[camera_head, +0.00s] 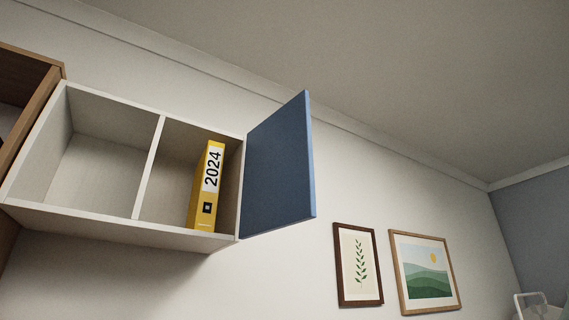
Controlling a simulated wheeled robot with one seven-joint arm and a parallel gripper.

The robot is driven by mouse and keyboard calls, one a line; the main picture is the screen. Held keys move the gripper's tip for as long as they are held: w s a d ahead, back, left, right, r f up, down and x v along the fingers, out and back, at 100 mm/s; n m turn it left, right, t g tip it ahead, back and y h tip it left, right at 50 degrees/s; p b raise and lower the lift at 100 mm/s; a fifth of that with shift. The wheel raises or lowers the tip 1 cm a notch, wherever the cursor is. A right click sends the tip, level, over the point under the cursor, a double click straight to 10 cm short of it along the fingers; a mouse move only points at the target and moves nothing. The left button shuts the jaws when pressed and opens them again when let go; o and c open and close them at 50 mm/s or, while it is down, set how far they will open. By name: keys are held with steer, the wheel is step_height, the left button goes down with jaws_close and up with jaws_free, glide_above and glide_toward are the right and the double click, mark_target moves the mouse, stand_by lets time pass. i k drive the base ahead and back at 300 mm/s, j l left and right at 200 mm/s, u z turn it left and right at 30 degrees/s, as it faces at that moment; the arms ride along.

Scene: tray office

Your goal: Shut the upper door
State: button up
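The upper door (281,168) is a flat blue panel. It stands wide open at the right end of a white wall cabinet (120,231), joined along the cabinet's right edge and swung outward. The cabinet has two open compartments with a divider (150,167) between them. The left compartment is empty. A yellow binder marked 2024 (207,186) stands upright in the right compartment. No handle shows on the door face in view. My gripper is not in view.
A brown wooden shelf (36,103) adjoins the cabinet on the left. Two framed pictures, a plant print (358,264) and a landscape (425,271), hang on the wall to the lower right. A white rail-like object (533,300) shows at the bottom right corner.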

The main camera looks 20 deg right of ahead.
mark_target(279, 190)
steer(key=k+u, duration=0.1)
steer(key=u, duration=0.25)
steer(key=k+u, duration=0.15)
steer(key=u, duration=0.2)
steer(key=k+j+u, duration=0.1)
steer(key=u, duration=0.25)
steer(key=i+l+u, duration=0.1)
steer(key=l+u, duration=0.4)
steer(key=l, duration=0.4)
steer(key=l+u, duration=0.5)
steer(key=l, duration=0.4)
steer(key=k, duration=0.05)
